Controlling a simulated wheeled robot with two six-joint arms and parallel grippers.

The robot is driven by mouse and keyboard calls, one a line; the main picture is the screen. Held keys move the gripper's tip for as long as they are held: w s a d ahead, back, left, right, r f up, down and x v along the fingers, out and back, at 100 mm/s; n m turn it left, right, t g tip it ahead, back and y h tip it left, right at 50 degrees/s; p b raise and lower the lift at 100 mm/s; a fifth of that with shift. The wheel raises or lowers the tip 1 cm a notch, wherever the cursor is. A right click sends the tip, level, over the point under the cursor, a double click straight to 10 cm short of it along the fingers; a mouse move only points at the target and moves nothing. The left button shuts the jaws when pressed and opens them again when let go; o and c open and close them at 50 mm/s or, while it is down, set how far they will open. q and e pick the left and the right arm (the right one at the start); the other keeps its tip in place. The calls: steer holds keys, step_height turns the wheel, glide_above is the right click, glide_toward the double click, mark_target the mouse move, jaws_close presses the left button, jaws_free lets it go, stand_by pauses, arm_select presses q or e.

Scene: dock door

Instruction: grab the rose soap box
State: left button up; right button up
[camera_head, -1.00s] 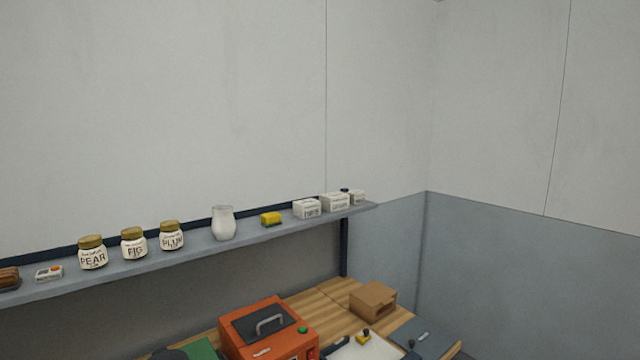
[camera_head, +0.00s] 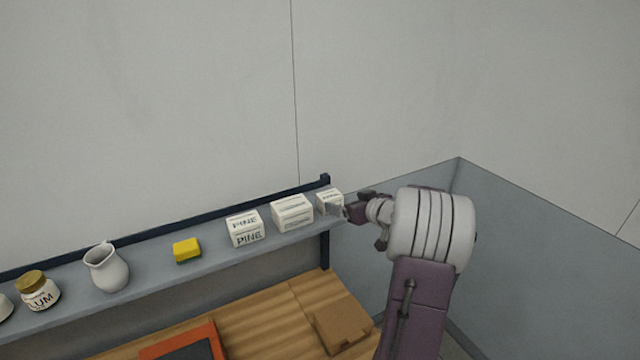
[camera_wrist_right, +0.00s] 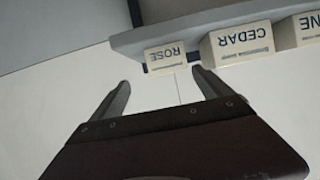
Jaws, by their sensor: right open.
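The rose soap box (camera_head: 328,201) is a small white box at the right end of the wall shelf. In the right wrist view the box (camera_wrist_right: 166,57) shows upside down with the word ROSE on its face. My right gripper (camera_head: 346,209) has come in from the right and is close beside the box. In the right wrist view my gripper (camera_wrist_right: 162,78) is open, its two fingers spread with the rose box just beyond the gap between the tips. Nothing is between the fingers. My left gripper is not in view.
The cedar box (camera_head: 292,214) stands close left of the rose box, then the pine box (camera_head: 245,229). A yellow sponge-like block (camera_head: 186,250), a white jug (camera_head: 106,268) and a jar (camera_head: 37,290) stand farther left. A cardboard box (camera_head: 342,325) sits on the wooden bench below.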

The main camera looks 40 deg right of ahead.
mark_target(334, 199)
steer(key=shift+w+a+p, duration=0.6)
steer(key=shift+w+a, duration=0.4)
steer(key=shift+w, duration=0.15)
steer(key=shift+w+d+f, duration=0.1)
steer(key=shift+w+f, duration=0.1)
steer(key=shift+w, duration=0.05)
steer(key=p+x, duration=0.1)
steer(key=x, duration=0.1)
steer(key=d+p+x, duration=0.1)
steer(key=x, duration=0.2)
steer(key=shift+s+f, duration=0.1)
steer(key=shift+s, duration=0.05)
steer(key=shift+w+f, duration=0.15)
steer(key=shift+w, duration=0.15)
steer(key=shift+a, duration=0.25)
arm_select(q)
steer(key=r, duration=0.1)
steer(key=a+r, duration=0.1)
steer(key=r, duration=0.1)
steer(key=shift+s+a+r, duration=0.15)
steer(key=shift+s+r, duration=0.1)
arm_select(e)
steer(key=shift+d, duration=0.1)
steer(key=c, duration=1.7)
steer(key=shift+o, duration=0.2)
